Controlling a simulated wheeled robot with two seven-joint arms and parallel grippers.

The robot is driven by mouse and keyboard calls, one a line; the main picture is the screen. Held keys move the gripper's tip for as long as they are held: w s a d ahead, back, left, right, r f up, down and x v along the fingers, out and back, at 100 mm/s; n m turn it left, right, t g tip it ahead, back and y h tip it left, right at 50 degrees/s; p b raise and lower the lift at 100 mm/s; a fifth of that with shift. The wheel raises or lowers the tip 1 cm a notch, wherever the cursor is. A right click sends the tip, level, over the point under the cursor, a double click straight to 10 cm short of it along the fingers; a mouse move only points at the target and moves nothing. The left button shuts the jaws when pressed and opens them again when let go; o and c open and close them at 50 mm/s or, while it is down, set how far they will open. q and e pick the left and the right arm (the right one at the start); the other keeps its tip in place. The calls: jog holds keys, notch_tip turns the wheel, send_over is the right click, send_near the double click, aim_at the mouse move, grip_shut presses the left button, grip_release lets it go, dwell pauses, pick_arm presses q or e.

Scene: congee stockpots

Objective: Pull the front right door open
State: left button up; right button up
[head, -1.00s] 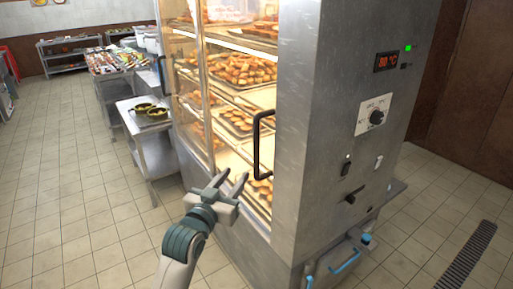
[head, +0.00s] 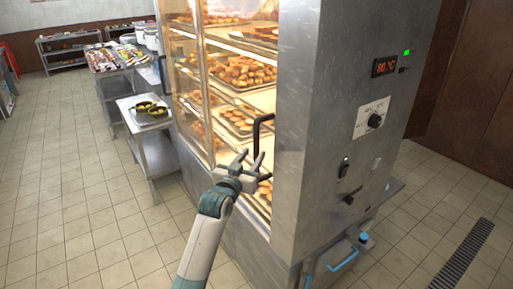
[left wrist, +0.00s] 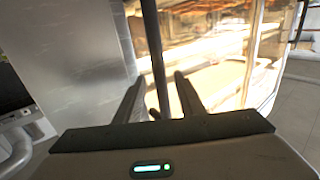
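The heated display cabinet's front right door (head: 236,103) is glass and looks shut, with trays of pastries behind it. Its black upright handle (head: 257,130) is near the door's right edge, its lower part partly hidden by my gripper. My left gripper (head: 252,157) is open at the handle's lower part. In the left wrist view the handle (left wrist: 156,55) is a dark upright bar running down between the two spread fingers of my left gripper (left wrist: 160,95). I cannot tell whether a finger touches it. My right gripper is not in view.
The cabinet's steel side (head: 335,130) with knobs and a temperature display stands right of the door. Another handle (head: 163,75) is on the left door. A steel cart (head: 150,135) with dark pans stands left of the cabinet. Open tiled floor (head: 70,210) lies to the left.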

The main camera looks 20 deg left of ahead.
aim_at(255, 152)
pick_arm(q)
jog(key=shift+w+a+p, duration=0.1)
jog(key=shift+w+p, duration=0.3)
jog(key=shift+w, duration=1.6)
jog(key=shift+c, duration=0.6)
grip_shut()
